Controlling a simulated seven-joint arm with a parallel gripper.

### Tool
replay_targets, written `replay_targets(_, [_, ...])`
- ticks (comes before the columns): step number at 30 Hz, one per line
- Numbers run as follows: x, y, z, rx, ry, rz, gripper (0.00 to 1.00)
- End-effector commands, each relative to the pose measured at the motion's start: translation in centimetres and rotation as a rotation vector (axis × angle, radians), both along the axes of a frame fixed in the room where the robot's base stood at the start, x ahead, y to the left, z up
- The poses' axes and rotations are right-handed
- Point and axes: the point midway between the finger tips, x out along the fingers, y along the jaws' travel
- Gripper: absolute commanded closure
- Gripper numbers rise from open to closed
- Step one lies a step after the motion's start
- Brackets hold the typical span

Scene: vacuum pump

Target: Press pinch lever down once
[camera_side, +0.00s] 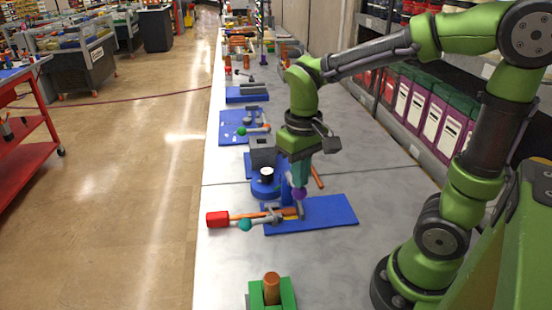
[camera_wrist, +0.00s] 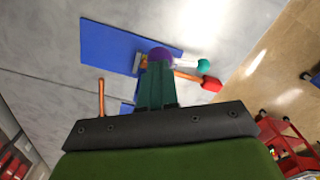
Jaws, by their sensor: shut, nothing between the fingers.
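A lever mechanism sits on a blue plate (camera_side: 335,215) on the grey table. It has a purple ball (camera_side: 300,193), a grey arm with a teal ball (camera_side: 245,224), and an orange bar with a red end (camera_side: 217,219). I cannot tell which part is the pinch lever. My gripper (camera_side: 302,180) points down, shut and empty, right at the purple ball; touching or just above it, I cannot tell. In the wrist view the gripper (camera_wrist: 156,66) hides part of the mechanism, with the purple ball (camera_wrist: 160,54), teal ball (camera_wrist: 204,64) and red end (camera_wrist: 211,84) beyond it.
A blue round-based device (camera_side: 266,187) stands just behind the mechanism, and an orange stick (camera_side: 318,177) lies at its right. A green block with a brown peg (camera_side: 271,288) is at the front. More blue-plate fixtures (camera_side: 232,124) line the table farther back.

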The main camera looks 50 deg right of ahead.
Motion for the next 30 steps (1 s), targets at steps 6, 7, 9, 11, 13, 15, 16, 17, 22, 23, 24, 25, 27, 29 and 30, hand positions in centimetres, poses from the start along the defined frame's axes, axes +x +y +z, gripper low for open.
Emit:
replay_targets(6, [0.0, 0.0, 1.8, -0.001, -0.002, -0.001, 1.00])
replay_targets(7, [0.0, 0.0, 2.1, -0.001, -0.002, 0.000, 1.00])
replay_targets(9, [0.0, 0.0, 2.6, 0.000, -0.002, 0.000, 1.00])
replay_targets(11, [0.0, 0.0, 3.1, -0.001, -0.002, 0.001, 1.00])
replay_targets(13, [0.0, 0.0, 3.5, -0.001, -0.002, 0.000, 1.00])
replay_targets(15, [0.0, 0.0, 3.8, 0.000, -0.001, 0.000, 1.00])
replay_targets(16, [0.0, 0.0, 3.8, 0.000, 0.000, -0.001, 1.00])
replay_targets(17, [0.0, 0.0, 3.9, 0.000, 0.000, -0.001, 1.00])
replay_targets(22, [0.0, 0.0, 3.9, 0.000, 0.000, 0.000, 1.00])
replay_targets(23, [0.0, 0.0, 3.9, 0.000, 0.000, 0.000, 1.00])
replay_targets(24, [0.0, 0.0, 3.9, 0.000, 0.000, 0.000, 1.00])
replay_targets(25, [0.0, 0.0, 3.9, -0.001, -0.002, -0.001, 1.00])
replay_targets(27, [0.3, 0.0, 3.8, -0.001, -0.017, 0.001, 1.00])
replay_targets(29, [0.4, 0.2, 3.3, 0.011, -0.038, 0.002, 1.00])
replay_targets(30, [0.3, 0.4, 3.2, 0.023, -0.068, -0.001, 1.00])
